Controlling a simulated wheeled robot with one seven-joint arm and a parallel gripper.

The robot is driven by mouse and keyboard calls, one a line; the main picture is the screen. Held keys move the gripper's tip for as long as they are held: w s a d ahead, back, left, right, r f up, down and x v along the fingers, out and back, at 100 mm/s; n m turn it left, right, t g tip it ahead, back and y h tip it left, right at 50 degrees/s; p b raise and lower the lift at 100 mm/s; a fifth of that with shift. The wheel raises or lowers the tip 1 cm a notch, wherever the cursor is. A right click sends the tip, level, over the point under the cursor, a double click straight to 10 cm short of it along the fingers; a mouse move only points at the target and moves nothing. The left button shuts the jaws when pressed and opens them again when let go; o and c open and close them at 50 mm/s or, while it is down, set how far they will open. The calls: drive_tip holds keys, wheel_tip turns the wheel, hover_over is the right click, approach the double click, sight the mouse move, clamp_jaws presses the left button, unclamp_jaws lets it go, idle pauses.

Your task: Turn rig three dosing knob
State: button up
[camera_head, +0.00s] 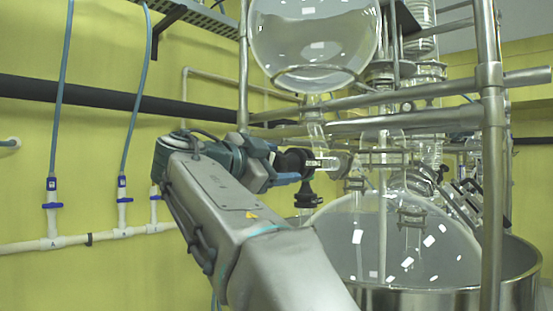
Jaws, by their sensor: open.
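A dark round knob (292,160) sits at the left end of a short horizontal glass valve (322,162), below the round upper glass vessel (314,40). My gripper (284,164) reaches in from the left at the knob, with blue-tipped fingers above and below its left side. The gripper is open. I cannot tell whether the fingers touch the knob, and part of its left side is hidden by them. A black fitting (307,196) hangs just below the valve. No rig number can be read here.
Steel frame posts (493,150) and rails (430,90) surround the glassware. A large glass reactor (400,240) stands in a metal bath (520,270) at lower right. Blue hoses (130,100) and a pale pipe (100,237) run along the yellow wall at left.

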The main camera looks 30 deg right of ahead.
drive_tip(key=shift+d, duration=0.1)
drive_tip(key=c, duration=1)
drive_tip(key=shift+f+n, duration=0.1)
drive_tip(key=shift+n, duration=0.2)
